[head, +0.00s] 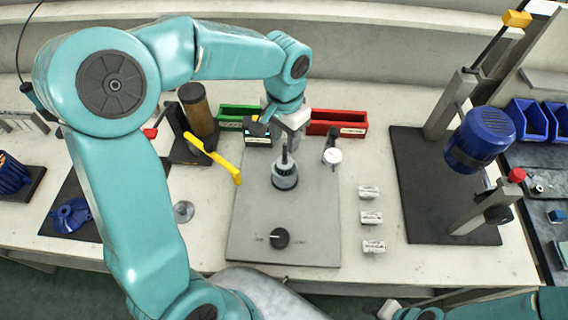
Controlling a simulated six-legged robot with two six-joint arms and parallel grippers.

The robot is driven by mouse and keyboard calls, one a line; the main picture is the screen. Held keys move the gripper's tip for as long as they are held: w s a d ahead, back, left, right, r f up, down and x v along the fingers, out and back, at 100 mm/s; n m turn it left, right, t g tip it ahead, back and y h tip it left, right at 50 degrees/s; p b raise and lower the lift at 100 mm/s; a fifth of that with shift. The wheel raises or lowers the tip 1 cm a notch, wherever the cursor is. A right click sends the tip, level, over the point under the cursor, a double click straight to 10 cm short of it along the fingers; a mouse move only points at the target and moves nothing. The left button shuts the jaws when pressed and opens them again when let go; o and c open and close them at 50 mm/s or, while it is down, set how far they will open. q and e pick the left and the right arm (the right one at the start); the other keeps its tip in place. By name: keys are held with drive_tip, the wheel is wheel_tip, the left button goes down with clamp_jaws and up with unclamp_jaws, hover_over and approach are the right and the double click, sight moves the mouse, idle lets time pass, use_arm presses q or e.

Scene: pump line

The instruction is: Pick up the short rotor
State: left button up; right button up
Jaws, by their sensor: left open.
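A grey round piece with a thin dark upright shaft (285,178) stands on the light grey plate (325,225) in the middle of the bench. It may be the short rotor; I see no label on it. My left gripper (289,139) points down just above this shaft, open. Its fingers are small here, and I cannot tell whether they surround the shaft tip. Only a small part of my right gripper (388,309) seems to show at the bottom edge, and its jaws are not clear.
A dial gauge (333,156) stands close right of the shaft. A yellow handle (215,158) lies to the left. Red (340,122) and green (240,112) bins stand behind. Small labelled blocks (371,217) line the right side. A blue motor (480,138) rises farther right.

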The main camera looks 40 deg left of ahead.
sight(285, 144)
use_arm(q)
wheel_tip(285, 144, down, 5)
drive_tip(key=shift+w+a+f+p, duration=0.1)
drive_tip(key=shift+a+p, duration=0.05)
drive_tip(key=shift+p, duration=0.25)
clamp_jaws()
drive_tip(key=shift+w, duration=0.1)
idle(1.1)
